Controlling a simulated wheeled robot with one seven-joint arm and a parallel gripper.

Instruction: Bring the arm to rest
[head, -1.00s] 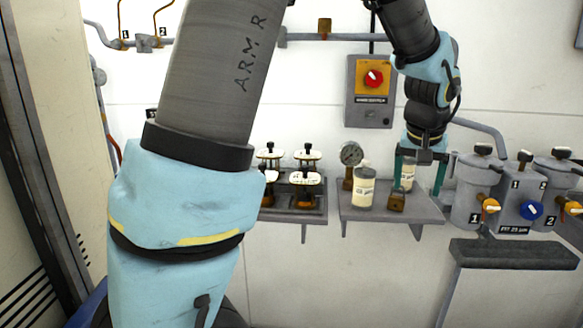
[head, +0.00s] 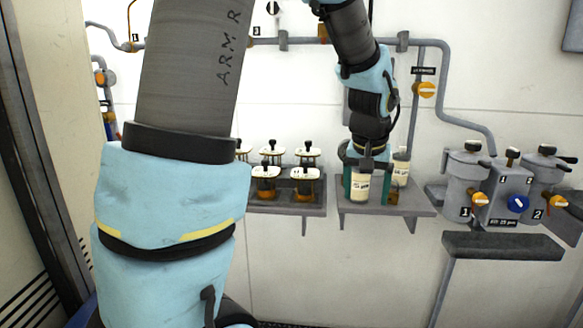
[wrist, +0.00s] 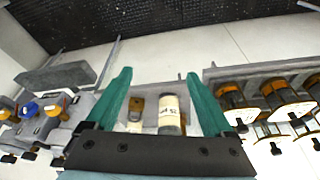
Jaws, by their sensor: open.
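My gripper (head: 368,192) hangs fingers-down at the small wall shelf in the head view. Its two green fingers stand wide apart and hold nothing. It also shows in the wrist view (wrist: 160,74). A cream-labelled jar (head: 359,186) appears between the fingers; in the wrist view this jar (wrist: 170,115) has clear gaps to both fingers. A second jar (head: 402,170) stands to the right of the gripper on the shelf. My arm comes down from the top of the head view and bends at a blue-covered wrist.
The shelf (head: 412,210) lies beneath the gripper. A rack (head: 290,209) of capped fittings is at its left. Grey canisters (head: 465,180) with orange and blue knobs are at the right, above a dark ledge (head: 500,246). A pipe with an orange valve (head: 426,90) runs behind.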

